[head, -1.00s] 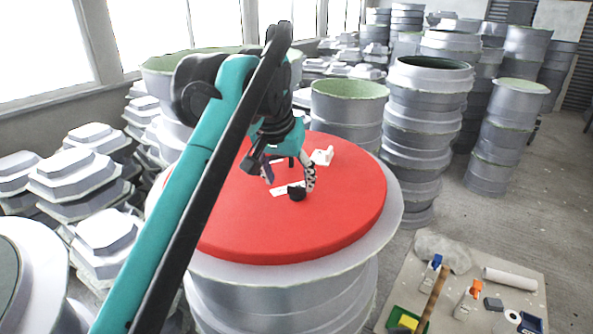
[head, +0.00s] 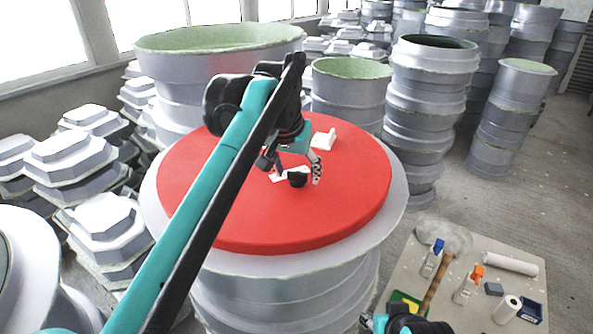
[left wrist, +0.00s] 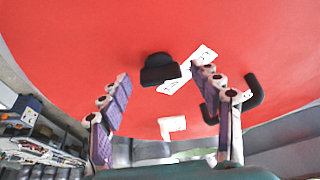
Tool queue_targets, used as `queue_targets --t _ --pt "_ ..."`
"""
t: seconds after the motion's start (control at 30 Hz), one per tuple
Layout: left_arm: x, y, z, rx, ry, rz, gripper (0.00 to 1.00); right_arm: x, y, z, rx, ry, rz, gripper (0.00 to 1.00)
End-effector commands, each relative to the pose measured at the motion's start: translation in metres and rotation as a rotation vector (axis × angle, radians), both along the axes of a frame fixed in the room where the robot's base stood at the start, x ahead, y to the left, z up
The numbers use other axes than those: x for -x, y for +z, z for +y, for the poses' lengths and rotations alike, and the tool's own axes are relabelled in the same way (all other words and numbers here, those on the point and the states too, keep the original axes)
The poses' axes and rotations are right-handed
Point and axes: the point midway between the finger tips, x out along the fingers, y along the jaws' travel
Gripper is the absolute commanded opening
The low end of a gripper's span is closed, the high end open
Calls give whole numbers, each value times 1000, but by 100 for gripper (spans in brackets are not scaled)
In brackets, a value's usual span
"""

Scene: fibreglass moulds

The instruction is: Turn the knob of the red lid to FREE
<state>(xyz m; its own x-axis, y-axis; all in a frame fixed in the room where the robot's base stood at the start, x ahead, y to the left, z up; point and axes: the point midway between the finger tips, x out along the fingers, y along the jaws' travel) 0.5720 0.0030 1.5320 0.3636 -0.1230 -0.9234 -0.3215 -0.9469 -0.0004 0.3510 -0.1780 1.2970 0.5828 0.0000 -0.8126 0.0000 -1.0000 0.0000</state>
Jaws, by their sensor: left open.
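The red lid (head: 345,205) lies flat on a large grey round mould. Its black knob (head: 298,179) sits by a white label plate (head: 280,176); any lettering is too small to read. My left gripper (head: 294,170) is open over the lid, its fingers on either side of the knob in the picture. In the left wrist view the knob (left wrist: 160,70) shows beyond and between the open fingers (left wrist: 162,80), touching neither. I cannot tell the knob's setting. My right gripper (head: 373,322) shows only partly at the bottom edge; its opening is unclear.
A white bracket (head: 323,139) stands on the lid behind the knob. In the left wrist view a black bent piece (left wrist: 252,92) is near the right finger. Stacked grey moulds (head: 425,110) surround the lid. A board (head: 405,270) with bottles and tools lies lower right.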

Motion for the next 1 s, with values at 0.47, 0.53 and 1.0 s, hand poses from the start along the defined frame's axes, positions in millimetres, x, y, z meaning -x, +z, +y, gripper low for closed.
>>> queue_targets --t 0.47,0.53,1.0 --pt "0 0 0 0 -1 0 14 0 0 0 0 0 0 40" --pt "0 1 0 0 -7 0 14 0 1 0 0 0 0 40" --pt "-1 3 2 0 -249 0 14 0 17 0 0 0 0 40"
